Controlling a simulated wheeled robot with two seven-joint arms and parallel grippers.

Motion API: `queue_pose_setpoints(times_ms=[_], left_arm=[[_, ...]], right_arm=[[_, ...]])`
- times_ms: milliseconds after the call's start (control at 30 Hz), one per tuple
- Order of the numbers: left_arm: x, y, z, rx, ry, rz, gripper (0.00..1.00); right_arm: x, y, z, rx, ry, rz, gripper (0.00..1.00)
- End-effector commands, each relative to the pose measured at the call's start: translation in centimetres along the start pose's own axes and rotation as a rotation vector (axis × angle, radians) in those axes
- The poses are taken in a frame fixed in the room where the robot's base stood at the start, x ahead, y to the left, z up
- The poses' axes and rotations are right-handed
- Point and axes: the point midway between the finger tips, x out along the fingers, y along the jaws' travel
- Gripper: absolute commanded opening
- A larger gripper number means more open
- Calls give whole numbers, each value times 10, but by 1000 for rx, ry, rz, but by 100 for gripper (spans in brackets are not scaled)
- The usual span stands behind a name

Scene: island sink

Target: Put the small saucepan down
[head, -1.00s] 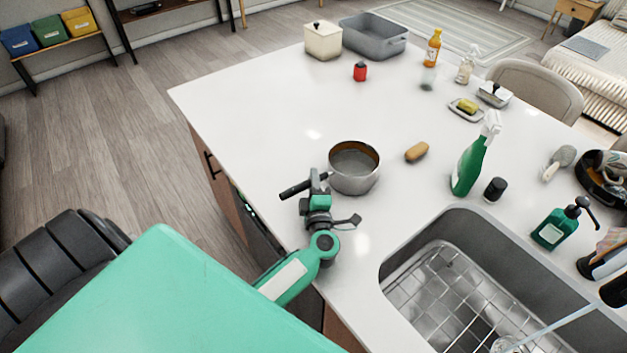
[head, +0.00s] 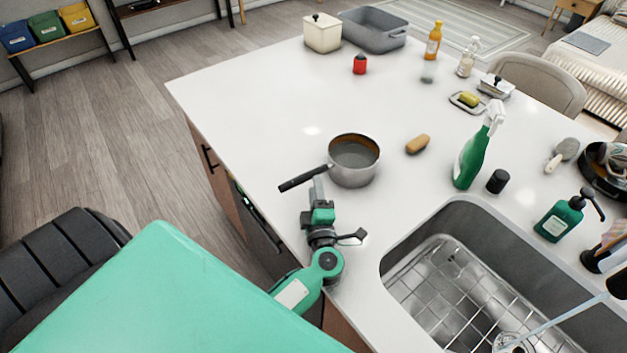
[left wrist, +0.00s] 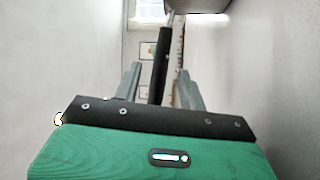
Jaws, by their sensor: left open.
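The small saucepan (head: 353,165) is a grey metal pot with a black handle (head: 303,179). It stands upright on the white island top, with its handle pointing left toward the counter's edge. My left gripper (head: 318,188) is at the handle, open, on the near side of it. In the left wrist view the black handle (left wrist: 160,68) lies between and beyond the two spread fingers (left wrist: 160,85), and the pan's body (left wrist: 203,5) shows at the top edge. My right gripper is not in view.
The sink (head: 470,270) with a wire rack is at the lower right.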

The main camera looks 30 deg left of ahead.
Motion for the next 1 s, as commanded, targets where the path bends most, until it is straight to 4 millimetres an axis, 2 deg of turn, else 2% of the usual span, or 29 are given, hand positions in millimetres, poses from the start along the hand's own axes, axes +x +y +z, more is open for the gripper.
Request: queue_pose_setpoints(times_ms=[33,100,333,500,1000], left_arm=[[-13,-5,1,-1,0,-3,41],[-27,-5,1,-1,-1,-3,41],[-56,-2,0,-1,-1,-1,41],[-62,0,0,0,0,0,41],[-62,0,0,0,0,0,41]], right_arm=[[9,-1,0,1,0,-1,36],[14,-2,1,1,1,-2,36],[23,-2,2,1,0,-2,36],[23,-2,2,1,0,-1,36],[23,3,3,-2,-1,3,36]])
